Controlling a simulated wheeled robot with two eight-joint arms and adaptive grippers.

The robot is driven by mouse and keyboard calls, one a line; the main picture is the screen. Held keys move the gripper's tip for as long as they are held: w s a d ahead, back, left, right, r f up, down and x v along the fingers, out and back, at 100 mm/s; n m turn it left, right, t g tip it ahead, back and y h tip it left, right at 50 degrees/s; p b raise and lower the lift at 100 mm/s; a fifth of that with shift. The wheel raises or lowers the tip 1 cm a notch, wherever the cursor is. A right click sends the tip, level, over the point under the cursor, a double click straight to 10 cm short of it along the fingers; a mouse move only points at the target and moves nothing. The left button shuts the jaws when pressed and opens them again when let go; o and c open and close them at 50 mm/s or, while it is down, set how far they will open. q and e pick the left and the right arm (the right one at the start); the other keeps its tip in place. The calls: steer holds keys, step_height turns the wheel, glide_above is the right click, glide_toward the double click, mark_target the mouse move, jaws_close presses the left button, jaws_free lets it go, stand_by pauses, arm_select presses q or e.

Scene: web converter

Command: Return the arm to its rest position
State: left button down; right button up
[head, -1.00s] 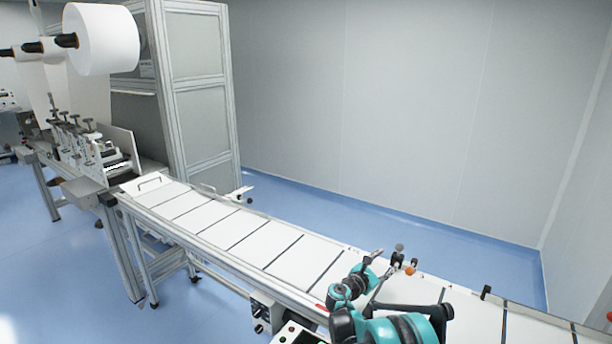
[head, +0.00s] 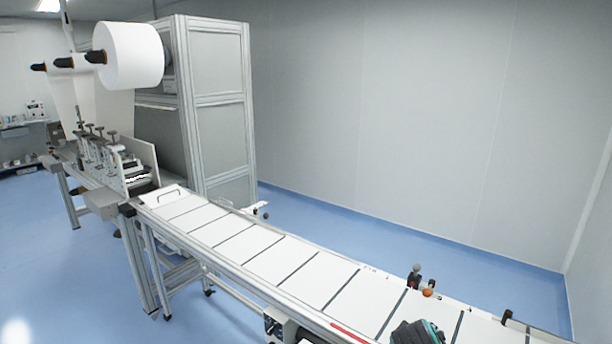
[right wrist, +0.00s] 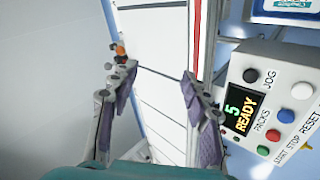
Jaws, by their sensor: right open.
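My right gripper (right wrist: 155,77) is open in the right wrist view, with a purple-padded finger on each side. Nothing is between its fingers, and the white conveyor belt (right wrist: 155,45) with dark cross lines shows behind them. In the head view only a teal and dark part of my right arm (head: 418,333) shows at the bottom edge, over the near side of the conveyor (head: 250,245). The right fingers cannot be made out there. My left arm and gripper are not in view.
A control box (right wrist: 285,75) with coloured buttons and a lit "5 READY" screen (right wrist: 239,113) is close to the right finger. An orange knob (head: 428,293) stands at the belt's far edge. A web machine (head: 110,160) with a white roll (head: 135,55) is at left.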

steer(key=s+a+f+m+y, duration=0.2)
steer(key=s+a+m, duration=0.1)
steer(key=s, duration=0.5)
steer(key=s+a+f+m+y, duration=0.2)
steer(key=s+a+f+m, duration=0.1)
steer(key=s, duration=0.5)
steer(key=shift+a+f+m+y, duration=0.2)
steer(key=shift+a+m+y, duration=0.3)
steer(key=shift+a, duration=0.6)
